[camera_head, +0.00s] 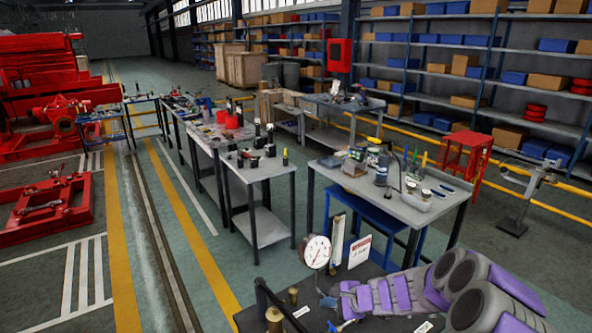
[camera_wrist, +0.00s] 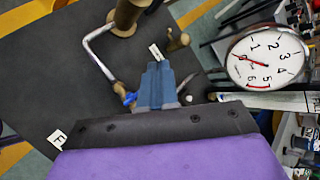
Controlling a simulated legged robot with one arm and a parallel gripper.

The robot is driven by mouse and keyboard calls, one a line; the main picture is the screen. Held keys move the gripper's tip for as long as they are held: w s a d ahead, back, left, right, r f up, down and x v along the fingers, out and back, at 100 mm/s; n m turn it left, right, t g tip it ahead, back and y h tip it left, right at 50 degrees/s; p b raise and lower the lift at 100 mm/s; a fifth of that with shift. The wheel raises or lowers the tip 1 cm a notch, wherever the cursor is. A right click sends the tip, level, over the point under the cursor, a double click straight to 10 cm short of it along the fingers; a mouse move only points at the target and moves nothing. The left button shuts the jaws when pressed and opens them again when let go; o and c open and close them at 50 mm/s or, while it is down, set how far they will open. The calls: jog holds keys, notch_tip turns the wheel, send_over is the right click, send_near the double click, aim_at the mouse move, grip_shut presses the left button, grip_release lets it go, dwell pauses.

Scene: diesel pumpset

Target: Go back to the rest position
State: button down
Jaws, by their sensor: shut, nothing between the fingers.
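My arm, purple and grey, reaches in from the lower right of the head view, low over a dark bench top (camera_head: 262,297). My gripper (camera_head: 336,291) is at its left end, near the gauge and the brass fittings. In the wrist view my gripper (camera_wrist: 158,70) shows as blue-grey fingers, closed together and empty. A bent metal pipe (camera_wrist: 98,55) and a small blue part (camera_wrist: 129,99) lie just left of the fingers. Whether the fingers touch them I cannot tell.
A white pressure gauge (camera_head: 316,251) stands close to my gripper, also in the wrist view (camera_wrist: 267,58). Brass fittings (camera_head: 273,318) stand on the bench. A white sign (camera_head: 360,251) is behind.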

jog(key=s+a+r+n+g, duration=0.3)
jog(key=s+a+r+n, duration=0.2)
jog(key=s+r, duration=0.3)
jog(key=s+a+r+n+g, duration=0.2)
jog(key=s+a+r+n, duration=0.3)
jog(key=s, duration=0.6)
jog(key=s+d+r+n+g+h, duration=0.1)
jog(key=s+d+h, duration=0.1)
jog(key=s+d, duration=0.3)
jog(key=s+d+r+n+h, duration=0.1)
jog(key=s+d+n+h, duration=0.1)
jog(key=s, duration=0.9)
jog(key=s+d+r+n+g+h, duration=0.1)
jog(key=s+d+n+h, duration=0.1)
jog(key=s+d+h, duration=0.2)
jog(key=s+d, duration=0.3)
jog(key=s, duration=0.2)
jog(key=shift+d+r+g, duration=0.3)
jog(key=shift+r, duration=0.1)
